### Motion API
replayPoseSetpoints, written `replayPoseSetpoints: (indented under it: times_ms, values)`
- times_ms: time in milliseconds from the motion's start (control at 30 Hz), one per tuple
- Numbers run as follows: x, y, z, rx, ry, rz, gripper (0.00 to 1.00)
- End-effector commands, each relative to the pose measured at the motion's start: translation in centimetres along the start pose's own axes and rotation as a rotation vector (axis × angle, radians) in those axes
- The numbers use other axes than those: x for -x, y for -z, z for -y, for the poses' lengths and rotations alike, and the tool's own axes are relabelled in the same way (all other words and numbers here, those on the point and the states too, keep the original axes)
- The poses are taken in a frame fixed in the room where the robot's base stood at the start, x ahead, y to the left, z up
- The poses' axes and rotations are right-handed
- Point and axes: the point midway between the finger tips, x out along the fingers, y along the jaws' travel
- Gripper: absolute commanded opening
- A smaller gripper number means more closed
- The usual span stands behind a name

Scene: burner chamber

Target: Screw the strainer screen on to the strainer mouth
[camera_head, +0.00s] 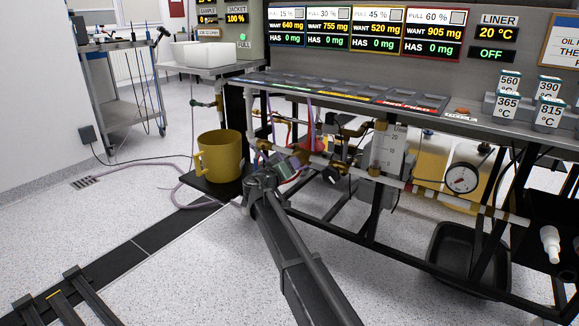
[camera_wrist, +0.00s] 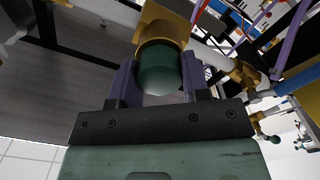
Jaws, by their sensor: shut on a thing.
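In the wrist view, my gripper (camera_wrist: 159,64) is shut on a dark green, round-ended cylinder (camera_wrist: 160,76), which I take for the strainer screen. The purple fingers lie on its left and right sides. Its far end meets a brass fitting (camera_wrist: 163,28), which looks like the strainer mouth. The two are lined up, but how far the screen sits inside it I cannot tell. In the head view, my gripper (camera_head: 291,166) is among the pipes below the front edge of the bench, and the screen is too small to make out there.
White and brass pipes (camera_head: 345,167) run close beside my gripper. A yellow mug (camera_head: 219,156) stands on a black shelf to the left. A pressure gauge (camera_head: 461,179) and a black tub (camera_head: 466,264) are to the right. The floor in front is mostly open.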

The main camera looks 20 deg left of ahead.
Motion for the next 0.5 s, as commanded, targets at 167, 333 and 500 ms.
replayPoseSetpoints:
  times_ms: [167,333,500]
  values:
    - [-0.08,-0.01,-0.02,-0.425,0.003,0.001,0.0]
    - [-0.11,-0.01,-0.03,-0.832,0.005,0.001,0.0]
    - [-0.13,-0.01,-0.03,-0.942,0.006,0.001,0.0]
